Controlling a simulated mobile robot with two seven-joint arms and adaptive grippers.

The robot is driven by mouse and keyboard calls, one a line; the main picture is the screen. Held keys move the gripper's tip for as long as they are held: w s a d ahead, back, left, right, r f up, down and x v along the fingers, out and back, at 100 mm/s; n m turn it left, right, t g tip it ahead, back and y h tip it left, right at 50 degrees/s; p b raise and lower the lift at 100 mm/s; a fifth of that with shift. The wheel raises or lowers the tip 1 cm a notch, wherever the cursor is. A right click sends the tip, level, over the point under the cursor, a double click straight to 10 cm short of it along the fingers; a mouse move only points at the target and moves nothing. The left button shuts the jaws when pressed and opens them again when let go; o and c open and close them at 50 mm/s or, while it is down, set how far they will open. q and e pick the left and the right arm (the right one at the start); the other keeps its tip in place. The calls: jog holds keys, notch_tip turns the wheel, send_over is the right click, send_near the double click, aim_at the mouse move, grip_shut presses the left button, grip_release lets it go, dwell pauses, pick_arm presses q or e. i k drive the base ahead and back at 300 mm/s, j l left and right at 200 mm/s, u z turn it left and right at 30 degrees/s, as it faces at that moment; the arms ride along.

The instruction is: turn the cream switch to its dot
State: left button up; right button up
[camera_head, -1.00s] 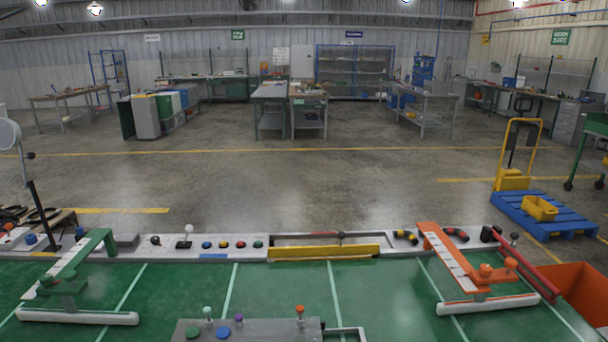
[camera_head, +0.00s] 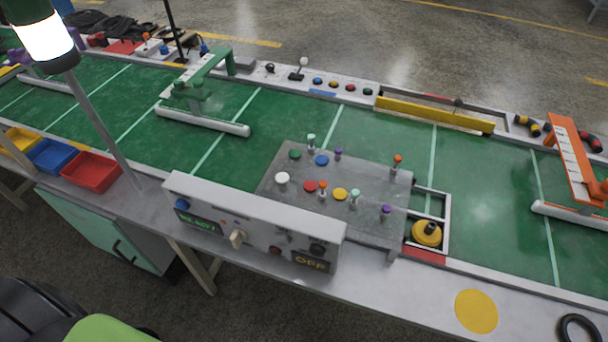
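The cream switch (camera_head: 237,238) is a small pale knob on the sloped front face of a grey control panel (camera_head: 256,214) at the table's near edge. It sits between a lit green display (camera_head: 200,222) on the left and a dark display reading OFF (camera_head: 312,263) on the right. The switch's exact pointing direction is too small to tell, and I cannot make out its dot for certain. Neither of my grippers shows in the head view, and nothing touches the switch.
Behind the panel stands a grey board (camera_head: 330,211) with coloured discs and upright pegs. Red (camera_head: 91,171) and blue (camera_head: 52,156) bins sit to the left. A lamp pole (camera_head: 105,130) rises left of the panel. A yellow weight (camera_head: 427,233) lies right of the board.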

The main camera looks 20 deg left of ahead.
aim_at(237, 236)
jog(key=j+u, duration=0.15)
jog(key=u, duration=0.8)
